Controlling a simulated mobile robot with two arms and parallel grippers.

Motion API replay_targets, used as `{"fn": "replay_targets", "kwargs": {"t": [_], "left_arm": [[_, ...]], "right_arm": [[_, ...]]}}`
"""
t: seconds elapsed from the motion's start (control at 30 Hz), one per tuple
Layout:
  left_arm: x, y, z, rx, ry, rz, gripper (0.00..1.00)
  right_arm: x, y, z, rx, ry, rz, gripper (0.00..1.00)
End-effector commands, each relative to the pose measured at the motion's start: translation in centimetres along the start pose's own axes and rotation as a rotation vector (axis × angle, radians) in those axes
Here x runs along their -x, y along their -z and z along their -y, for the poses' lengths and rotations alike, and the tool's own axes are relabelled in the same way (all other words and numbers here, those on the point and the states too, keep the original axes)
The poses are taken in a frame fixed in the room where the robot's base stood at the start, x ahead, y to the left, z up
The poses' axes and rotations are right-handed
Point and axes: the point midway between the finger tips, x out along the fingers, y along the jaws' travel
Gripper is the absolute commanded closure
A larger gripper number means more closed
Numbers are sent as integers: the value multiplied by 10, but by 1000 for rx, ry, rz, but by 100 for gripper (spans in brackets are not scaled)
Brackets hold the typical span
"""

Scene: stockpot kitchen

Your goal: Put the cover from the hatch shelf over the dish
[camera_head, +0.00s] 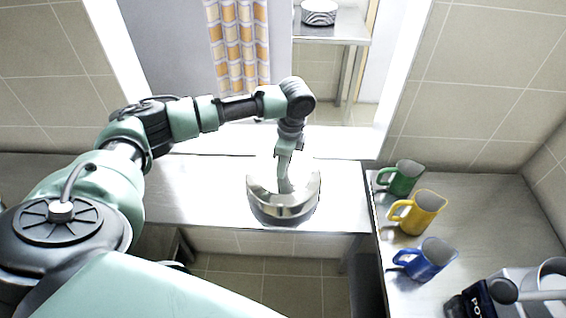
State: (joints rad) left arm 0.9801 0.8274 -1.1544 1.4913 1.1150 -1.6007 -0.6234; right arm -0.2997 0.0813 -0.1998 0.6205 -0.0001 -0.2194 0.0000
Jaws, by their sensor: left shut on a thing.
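A shiny steel cover (263,197), round and domed, is at the steel hatch shelf (215,190) in the middle of the view. My left gripper (285,182) reaches down onto it from above and is shut on it at the top. The cover looks level; I cannot tell whether it rests on the shelf or hangs just above it. I cannot make out the dish for certain. My right gripper is not in view.
Green (404,178), yellow (424,212) and blue (430,259) mugs stand on the right counter (500,215). A grey object with a dark, lettered label (479,303) is at the bottom right. Beyond the hatch, striped crockery (319,12) sits on a table.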

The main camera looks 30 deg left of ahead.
Motion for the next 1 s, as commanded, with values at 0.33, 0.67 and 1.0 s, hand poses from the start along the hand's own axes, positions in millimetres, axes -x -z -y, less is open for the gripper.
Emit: {"fn": "replay_targets", "kwargs": {"t": [0.33,0.67,1.0], "left_arm": [[-10,2,0,0,0,-1,100],[-11,2,0,0,0,0,45],[-2,0,1,1,3,0,45]], "right_arm": [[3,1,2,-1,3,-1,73],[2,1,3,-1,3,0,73],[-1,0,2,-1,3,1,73]]}}
